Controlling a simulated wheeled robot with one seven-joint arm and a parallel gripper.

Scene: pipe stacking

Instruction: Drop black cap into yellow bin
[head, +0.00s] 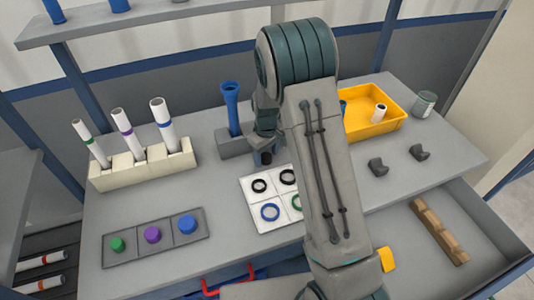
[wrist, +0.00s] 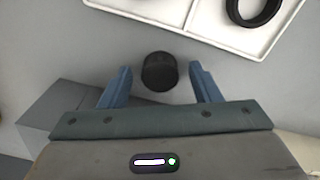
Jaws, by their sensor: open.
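The black cap (wrist: 159,73) is a small dark cylinder on the grey table, between the two blue fingers in the wrist view. My gripper (wrist: 160,80) is open, with a gap on each side of the cap. In the head view the cap shows as a dark spot (head: 266,158) just under the gripper's end, left of my forearm. The yellow bin (head: 384,97) stands at the back right of the table, its left part hidden by my arm. It holds a white pipe piece (head: 380,113) and something blue.
A white tray of rings (head: 259,222) lies just in front of the cap. A blue pipe stands in a grey block (head: 236,145) behind left. White pipes stand in a cream rack (head: 140,172). Dark brackets (head: 377,167) and a grey can (head: 424,103) lie right. A drawer (head: 482,240) is open.

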